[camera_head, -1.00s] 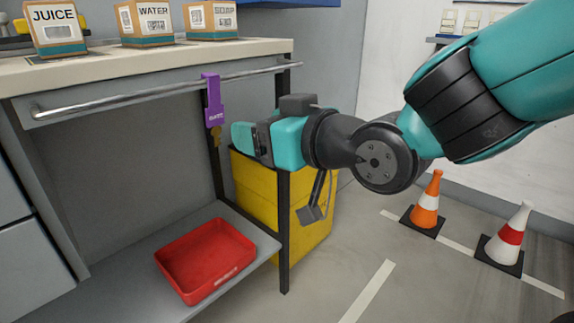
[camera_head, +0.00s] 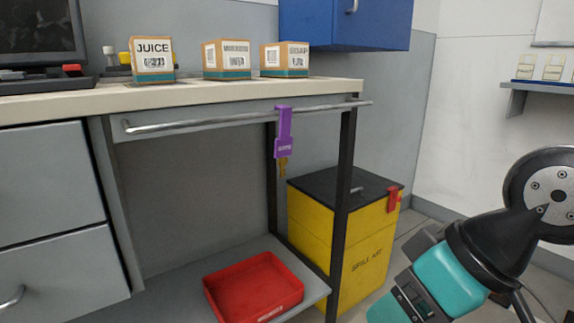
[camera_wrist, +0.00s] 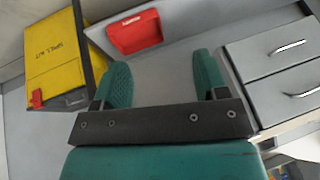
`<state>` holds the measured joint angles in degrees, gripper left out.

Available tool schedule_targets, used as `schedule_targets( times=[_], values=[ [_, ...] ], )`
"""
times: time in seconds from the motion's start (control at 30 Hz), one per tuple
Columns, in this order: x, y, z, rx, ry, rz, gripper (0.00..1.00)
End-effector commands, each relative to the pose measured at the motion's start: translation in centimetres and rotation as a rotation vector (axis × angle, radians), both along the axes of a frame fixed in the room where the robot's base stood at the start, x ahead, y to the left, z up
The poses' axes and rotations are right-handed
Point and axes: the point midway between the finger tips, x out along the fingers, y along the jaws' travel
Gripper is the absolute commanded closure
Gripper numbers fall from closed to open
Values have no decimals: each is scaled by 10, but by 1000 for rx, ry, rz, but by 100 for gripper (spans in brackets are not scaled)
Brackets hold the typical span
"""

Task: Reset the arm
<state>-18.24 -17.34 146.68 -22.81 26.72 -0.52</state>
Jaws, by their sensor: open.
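In the head view my wrist and teal gripper housing show at the lower right, in front of the yellow bin's right side; the fingertips are cut off or hidden there. A purple tag with a key (camera_head: 283,135) hangs from the metal rail (camera_head: 240,117) under the counter edge, well to the left of my gripper.
A yellow spill kit bin (camera_head: 315,228) stands beside the counter leg. A red tray (camera_head: 253,287) sits on the low shelf. Juice (camera_head: 152,60), water (camera_head: 226,59) and soup (camera_head: 285,60) boxes stand on the counter (camera_head: 200,91). A blue cabinet (camera_head: 345,25) hangs above.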

Motion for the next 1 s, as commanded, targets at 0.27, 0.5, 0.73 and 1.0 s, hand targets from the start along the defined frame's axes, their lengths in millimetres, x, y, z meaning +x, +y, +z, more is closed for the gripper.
schedule_targets(
  times=[0.27, 0.5, 0.73, 1.0],
  values=[
    [-41, -19, 30, -101, 219, 74, 33],
    [-40, -19, 97, -101, 217, 74, 33],
    [-40, -19, 184, -101, 217, 74, 33],
    [-40, -19, 284, -100, 217, 73, 33]
  ],
)
